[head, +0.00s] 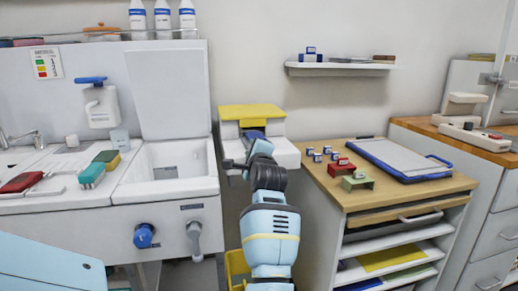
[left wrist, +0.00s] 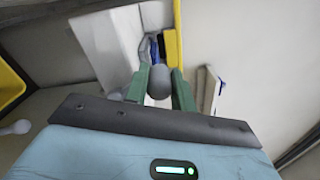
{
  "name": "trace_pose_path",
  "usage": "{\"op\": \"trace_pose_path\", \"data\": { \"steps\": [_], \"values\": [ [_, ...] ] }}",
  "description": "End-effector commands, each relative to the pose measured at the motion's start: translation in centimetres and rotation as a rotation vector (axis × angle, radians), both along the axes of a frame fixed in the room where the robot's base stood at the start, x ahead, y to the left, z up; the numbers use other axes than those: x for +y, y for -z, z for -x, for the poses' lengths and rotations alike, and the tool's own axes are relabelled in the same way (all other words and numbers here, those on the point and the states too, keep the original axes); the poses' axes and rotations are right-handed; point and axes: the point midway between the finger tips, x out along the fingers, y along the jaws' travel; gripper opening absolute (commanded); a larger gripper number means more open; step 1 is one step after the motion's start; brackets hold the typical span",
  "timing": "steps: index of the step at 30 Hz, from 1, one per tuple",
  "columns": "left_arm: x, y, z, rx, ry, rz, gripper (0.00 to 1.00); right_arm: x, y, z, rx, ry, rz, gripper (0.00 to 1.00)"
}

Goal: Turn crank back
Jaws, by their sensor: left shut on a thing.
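A white unit with a yellow top (head: 252,112) stands between the sink and the wooden desk. My left gripper (head: 255,138) is at its front, and its arm hides much of the unit there. In the left wrist view my left gripper (left wrist: 159,88) has its green fingers on either side of a round grey knob (left wrist: 160,81), shut on it. The knob looks like the crank's handle. The rest of the crank is hidden or cannot be told apart. The unit's white body (left wrist: 105,45) and yellow edge (left wrist: 172,30) lie just beyond the knob. My right gripper is not in view.
The sink cabinet (head: 165,215) is close on the left, with a blue knob (head: 143,236) and a grey lever (head: 195,240). The wooden desk (head: 335,190) is close on the right, with a clipboard (head: 400,158). A yellow bin (head: 236,265) is below.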

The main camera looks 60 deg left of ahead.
Motion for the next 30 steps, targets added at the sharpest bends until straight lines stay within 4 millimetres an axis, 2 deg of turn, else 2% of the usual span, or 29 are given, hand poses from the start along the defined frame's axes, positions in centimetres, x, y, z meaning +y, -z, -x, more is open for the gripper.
{"op": "trace_pose_path", "data": {
  "steps": [1, 12, 30],
  "values": [
    [0.3, 0.9, 0.4, 0.016, -0.007, 0.011, 0.00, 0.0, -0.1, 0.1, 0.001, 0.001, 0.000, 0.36],
    [0.6, 2.5, 1.1, 0.021, -0.006, 0.013, 0.00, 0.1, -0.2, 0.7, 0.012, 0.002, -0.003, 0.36],
    [0.5, 3.1, 1.1, 0.020, -0.002, 0.015, 0.00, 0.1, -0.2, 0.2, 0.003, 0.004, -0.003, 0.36]
  ]
}}
